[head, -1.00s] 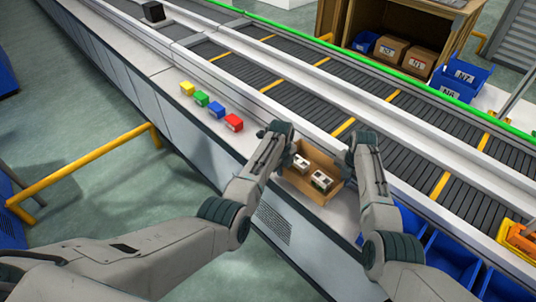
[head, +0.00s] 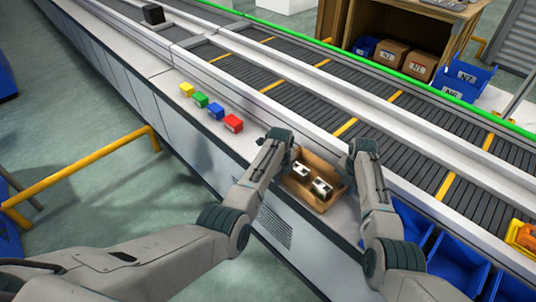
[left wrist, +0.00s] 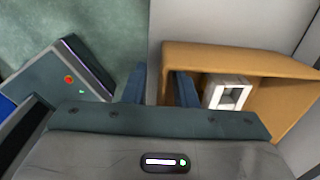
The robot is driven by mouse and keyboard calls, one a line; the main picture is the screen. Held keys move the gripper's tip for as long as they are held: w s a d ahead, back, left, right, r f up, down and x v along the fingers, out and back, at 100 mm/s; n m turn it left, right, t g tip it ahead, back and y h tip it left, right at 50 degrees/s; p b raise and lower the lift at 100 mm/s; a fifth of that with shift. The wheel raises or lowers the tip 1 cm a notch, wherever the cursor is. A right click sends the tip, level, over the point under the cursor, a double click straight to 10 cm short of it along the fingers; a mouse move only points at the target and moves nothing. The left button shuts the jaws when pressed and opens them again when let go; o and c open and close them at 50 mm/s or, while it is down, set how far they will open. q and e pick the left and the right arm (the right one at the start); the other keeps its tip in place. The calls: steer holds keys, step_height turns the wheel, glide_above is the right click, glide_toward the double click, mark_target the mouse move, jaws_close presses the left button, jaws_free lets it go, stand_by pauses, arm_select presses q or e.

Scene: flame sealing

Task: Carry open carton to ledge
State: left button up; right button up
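The open carton (head: 325,205) is a brown box with its top open, at the ledge (head: 262,178) in front of the conveyor. Two white items (head: 321,188) lie inside; one also shows in the left wrist view (left wrist: 227,92). My left gripper (head: 290,160) is at the carton's left side. In the left wrist view its dark fingers (left wrist: 160,85) straddle the carton's wall (left wrist: 166,60), one outside and one inside, with a visible gap to the wall. My right gripper (head: 350,170) is at the opposite side; its fingers are hidden behind my arm. Whether the carton's underside touches the ledge is unclear.
Yellow, green, blue and red blocks (head: 233,123) stand on the ledge to the left. The conveyor (head: 330,110) runs behind. Blue bins (head: 460,262) are at the lower right. A yellow rail (head: 80,180) stands on the floor at left.

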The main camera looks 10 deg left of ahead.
steer(key=shift+a, duration=0.1)
steer(key=shift+r, duration=0.15)
arm_select(q)
step_height(320, 180, up, 12)
steer(key=shift+s+a, duration=0.2)
steer(key=shift+s, duration=0.05)
arm_select(e)
step_height(320, 180, up, 12)
steer(key=shift+s+d, duration=0.2)
steer(key=shift+d, duration=0.1)
arm_select(q)
steer(key=shift+f, duration=0.1)
arm_select(e)
steer(key=shift+f, duration=0.2)
